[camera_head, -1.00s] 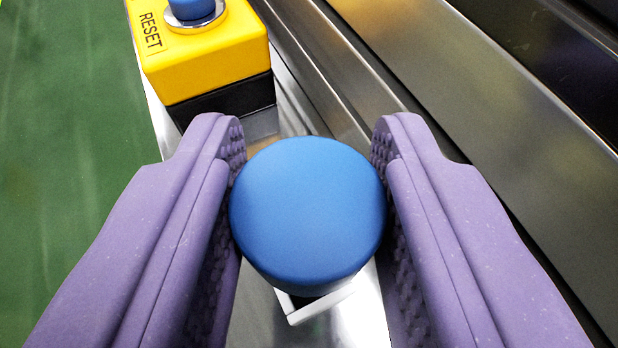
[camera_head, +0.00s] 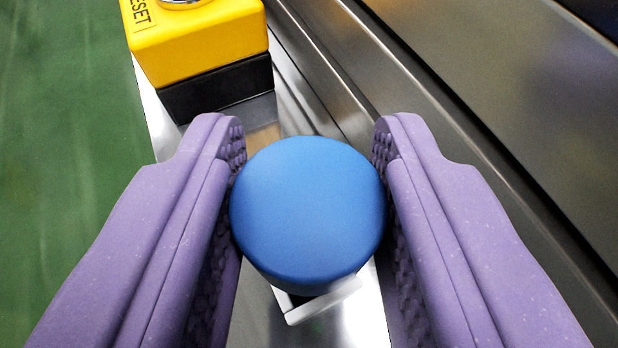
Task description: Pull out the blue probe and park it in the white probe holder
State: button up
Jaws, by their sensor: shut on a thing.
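The blue probe (camera_head: 308,208) shows its round blue top in the middle of the view, seen from above. My gripper (camera_head: 308,150) has purple fingers on both sides of it and is shut on it. Just below the blue top, a white part (camera_head: 318,302) shows, likely the white probe holder; only its front edge is visible. The probe's lower end is hidden under its blue top, so I cannot tell whether it sits in the holder.
A yellow box (camera_head: 195,38) marked RESET with a black base stands at the upper left, beyond the left fingertip. Metal rails (camera_head: 500,110) run diagonally on the right. A green floor (camera_head: 60,120) lies at the left. A narrow metal surface lies below the probe.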

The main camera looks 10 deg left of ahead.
jog(key=shift+f+b, duration=0.9)
jog(key=shift+f, duration=0.5)
jog(key=o, duration=1.1)
jog(key=shift+s, duration=0.1)
jog(key=p+v, duration=0.2)
jog(key=v, duration=0.5)
jog(key=shift+s+d+r+p, duration=0.1)
jog(key=shift+s+d+p, duration=0.05)
jog(key=shift+s+p, duration=0.15)
